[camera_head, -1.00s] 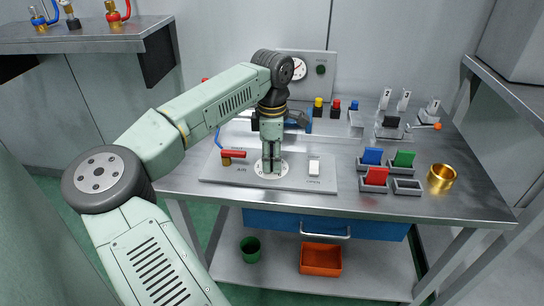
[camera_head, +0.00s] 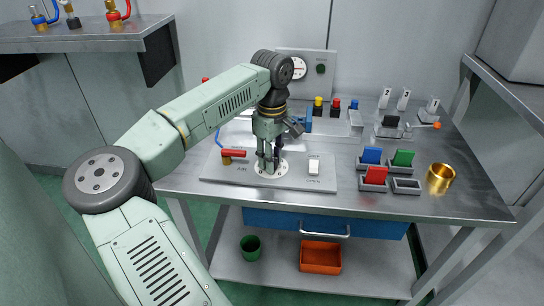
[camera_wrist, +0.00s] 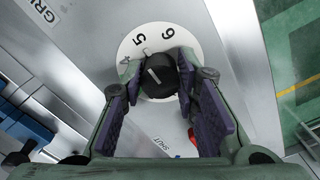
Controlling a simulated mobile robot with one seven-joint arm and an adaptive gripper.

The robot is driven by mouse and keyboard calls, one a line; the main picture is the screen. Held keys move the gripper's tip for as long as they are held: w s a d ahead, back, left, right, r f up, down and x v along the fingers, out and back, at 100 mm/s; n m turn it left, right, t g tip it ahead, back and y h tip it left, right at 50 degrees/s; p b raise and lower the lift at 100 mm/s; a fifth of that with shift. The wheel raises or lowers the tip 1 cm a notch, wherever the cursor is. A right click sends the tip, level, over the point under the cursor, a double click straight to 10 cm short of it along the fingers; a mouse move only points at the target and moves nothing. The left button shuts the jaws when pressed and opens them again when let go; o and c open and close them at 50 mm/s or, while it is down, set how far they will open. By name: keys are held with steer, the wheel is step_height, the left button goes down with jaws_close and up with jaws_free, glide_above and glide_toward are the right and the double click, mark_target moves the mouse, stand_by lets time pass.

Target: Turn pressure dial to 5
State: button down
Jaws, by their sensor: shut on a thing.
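The pressure dial is a black knob (camera_wrist: 160,76) with a white pointer line, on a round white disc (camera_wrist: 195,42). The numbers 4, 5 and 6 show on the disc. The pointer is on the knob's left side and slants to the upper left, toward the 4 and 5 side; I cannot tell the exact reading. My gripper (camera_head: 268,166) points down over the dial, and its purple-padded fingers are shut on the knob from both sides. In the head view the disc (camera_head: 282,173) shows around the fingertips, and the knob is mostly hidden.
A red-handled valve (camera_head: 232,154) is close left of the dial and a white switch (camera_head: 314,166) close right, on the same grey panel (camera_head: 322,186). Colored blocks in trays (camera_head: 374,176) and a brass cup (camera_head: 440,178) stand farther right. A gauge board (camera_head: 314,66) stands behind.

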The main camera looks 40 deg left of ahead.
stand_by(0.4)
steer(key=c, duration=1.2)
jaws_free()
steer(key=shift+c, duration=0.2)
step_height(320, 180, up, 12)
